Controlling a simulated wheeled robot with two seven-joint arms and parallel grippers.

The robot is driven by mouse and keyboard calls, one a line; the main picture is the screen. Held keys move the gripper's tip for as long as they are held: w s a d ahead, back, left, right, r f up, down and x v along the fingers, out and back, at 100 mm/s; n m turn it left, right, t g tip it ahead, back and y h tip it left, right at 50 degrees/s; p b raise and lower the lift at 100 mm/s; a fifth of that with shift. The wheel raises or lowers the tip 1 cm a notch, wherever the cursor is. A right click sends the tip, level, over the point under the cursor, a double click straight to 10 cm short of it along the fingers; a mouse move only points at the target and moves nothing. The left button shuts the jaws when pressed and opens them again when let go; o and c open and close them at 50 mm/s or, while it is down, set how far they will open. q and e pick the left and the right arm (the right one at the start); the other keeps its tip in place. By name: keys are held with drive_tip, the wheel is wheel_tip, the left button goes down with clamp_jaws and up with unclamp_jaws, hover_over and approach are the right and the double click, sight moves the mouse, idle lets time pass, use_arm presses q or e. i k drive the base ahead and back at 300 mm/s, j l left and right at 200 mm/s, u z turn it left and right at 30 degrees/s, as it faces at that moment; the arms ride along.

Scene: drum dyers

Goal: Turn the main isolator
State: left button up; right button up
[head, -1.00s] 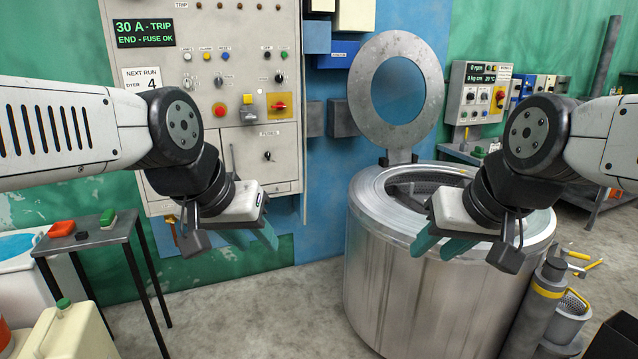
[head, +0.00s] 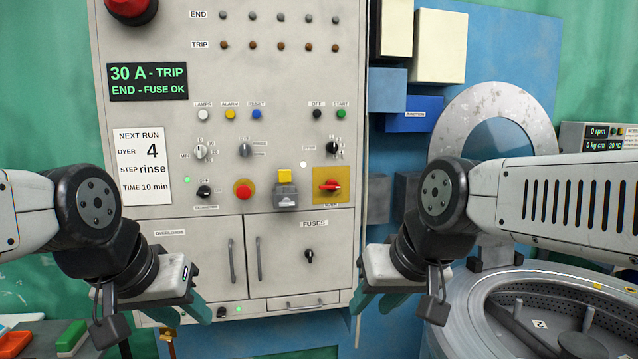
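The main isolator (head: 330,186) is a red rotary handle on a yellow square plate, on the front of the grey control panel (head: 270,110). Its handle lies about horizontal, and the label below it is too small to read surely. My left gripper (head: 182,312) is in front of the panel's lower left, well below and left of the isolator, with its teal fingers apart and empty. My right gripper (head: 376,302) is at the panel's lower right edge, below and right of the isolator, with its teal fingers apart and empty. Neither gripper touches the isolator.
Cupboard doors with handles (head: 232,262) lie below. An open steel drum (head: 480,320) stands at the lower right, its round lid (head: 455,125) raised.

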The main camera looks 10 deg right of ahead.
sight(331, 185)
drive_tip(key=i+z, duration=0.2)
drive_tip(key=i, duration=0.2)
drive_tip(key=i+j+z, duration=0.2)
drive_tip(key=i, duration=0.15)
drive_tip(key=i+j+z, duration=0.2)
drive_tip(key=i, duration=0.15)
drive_tip(key=k+l+z, duration=0.4)
